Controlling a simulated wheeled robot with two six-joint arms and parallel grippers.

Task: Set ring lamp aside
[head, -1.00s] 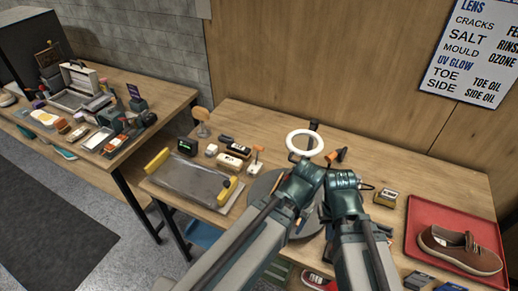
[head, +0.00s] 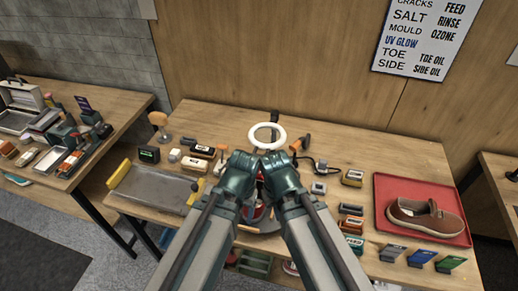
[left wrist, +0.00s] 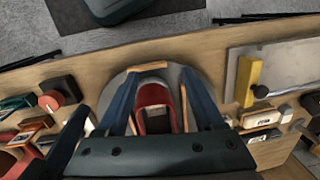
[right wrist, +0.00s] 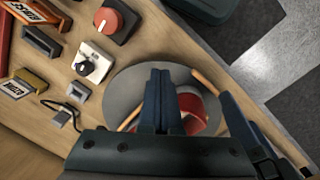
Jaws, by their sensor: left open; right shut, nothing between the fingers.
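The ring lamp, a white ring (head: 283,137) on a dark stand (head: 274,116), stands upright near the back middle of the table, beyond my forearms. It is not seen in either wrist view. My left gripper (left wrist: 158,80) is open above a grey disc (left wrist: 185,78), with a red and white shoe (left wrist: 153,97) showing between its fingers. My right gripper (right wrist: 160,72) is shut and empty over the same disc, beside the shoe. In the head view my arms hide both gripper tips, and a bit of the red shoe shows between them. Neither gripper touches the lamp.
A brown shoe (head: 425,216) lies in a red tray (head: 388,184) at right. Bare wood lies behind the red tray.

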